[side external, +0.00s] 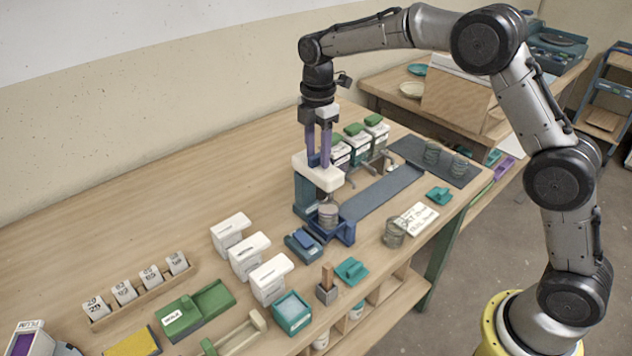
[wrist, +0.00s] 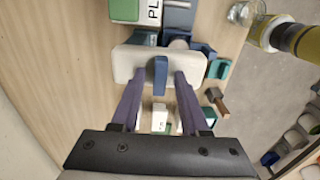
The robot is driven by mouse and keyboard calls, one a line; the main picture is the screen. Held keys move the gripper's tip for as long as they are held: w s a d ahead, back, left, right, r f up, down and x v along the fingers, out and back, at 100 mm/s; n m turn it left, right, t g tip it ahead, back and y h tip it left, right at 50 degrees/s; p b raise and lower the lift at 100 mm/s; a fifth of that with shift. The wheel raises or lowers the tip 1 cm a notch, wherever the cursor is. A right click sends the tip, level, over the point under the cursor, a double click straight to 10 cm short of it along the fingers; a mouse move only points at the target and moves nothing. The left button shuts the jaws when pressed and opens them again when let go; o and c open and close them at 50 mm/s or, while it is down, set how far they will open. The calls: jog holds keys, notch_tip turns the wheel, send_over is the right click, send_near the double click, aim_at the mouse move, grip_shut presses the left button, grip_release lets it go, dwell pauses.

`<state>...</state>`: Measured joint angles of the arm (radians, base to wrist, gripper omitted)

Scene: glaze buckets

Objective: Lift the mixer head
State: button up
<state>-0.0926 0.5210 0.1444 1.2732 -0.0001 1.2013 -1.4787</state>
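The mixer head (side external: 320,175) is a white block on a dark blue-green stand (side external: 305,195), above a grey cylindrical container (side external: 328,214) in a blue cradle (side external: 345,231). In the wrist view the head (wrist: 125,62) shows as a white slab with an upright blue handle (wrist: 160,78) on it. My gripper (side external: 319,160) points down over the head with its purple fingers low beside the handle. In the wrist view my gripper (wrist: 159,80) is open, one finger on each side of the handle with gaps between. Contact with the slab cannot be told.
White containers with green lids (side external: 357,145) stand close behind the mixer. White boxes (side external: 247,256) stand at the front left, and a small blue box (side external: 303,244) lies near the cradle. A glass jar (side external: 394,234) is to the right. The table behind left is clear.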

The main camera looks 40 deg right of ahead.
jog(key=shift+r, duration=3.45)
jog(key=shift+r, duration=0.15)
jog(key=s+d+r+t, duration=0.2)
jog(key=s+r, duration=0.4)
jog(key=r, duration=0.4)
jog(key=s+d+r+m+t, duration=0.1)
jog(key=s+r+m, duration=0.1)
jog(key=s, duration=0.4)
jog(key=s+d+r+m+t, duration=0.1)
jog(key=s+r+m, duration=0.1)
jog(key=s, duration=0.4)
jog(key=s+f+m+t, duration=0.1)
jog(key=s+f+m, duration=1.2)
jog(key=s, duration=0.3)
jog(key=shift+s+d+m+t, duration=0.2)
jog(key=shift+d+m+t, duration=0.15)
jog(key=shift+m, duration=0.15)
